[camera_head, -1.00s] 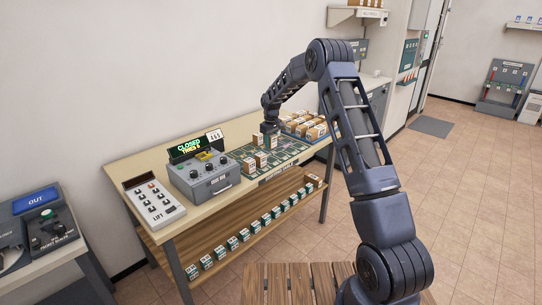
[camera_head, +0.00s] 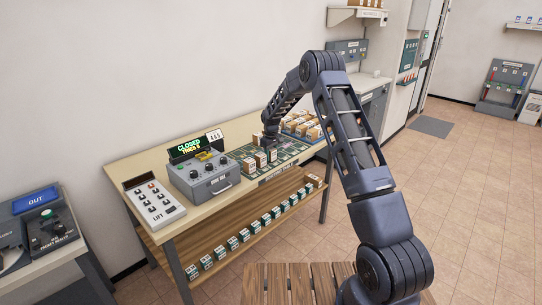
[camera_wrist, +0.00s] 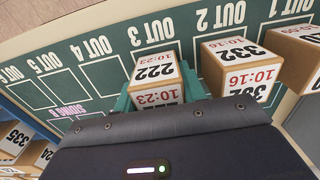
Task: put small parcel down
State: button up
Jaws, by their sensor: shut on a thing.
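My gripper (camera_head: 271,143) is low over the green sorting mat on the table. In the wrist view its teal fingers (camera_wrist: 190,84) are shut around the sides of a small brown parcel (camera_wrist: 157,70) with a white label reading 222 and 10:23. This parcel stands upright at the OUT 3 slot, beside a parcel (camera_wrist: 238,60) labelled 332 and 10:16 at OUT 2, with a gap between them. The held parcel also shows in the head view (camera_head: 272,155). Its underside is hidden, so I cannot tell whether it touches the mat (camera_wrist: 105,75).
Another parcel (camera_wrist: 301,58) stands at OUT 1. Slots OUT 4 and OUT 5 are bare. More parcels (camera_head: 306,128) stand at the table's right end. A grey box (camera_head: 200,177) with a lit display and a button panel (camera_head: 154,201) are at the left.

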jog(key=shift+f, duration=0.15)
jog(key=o, duration=1)
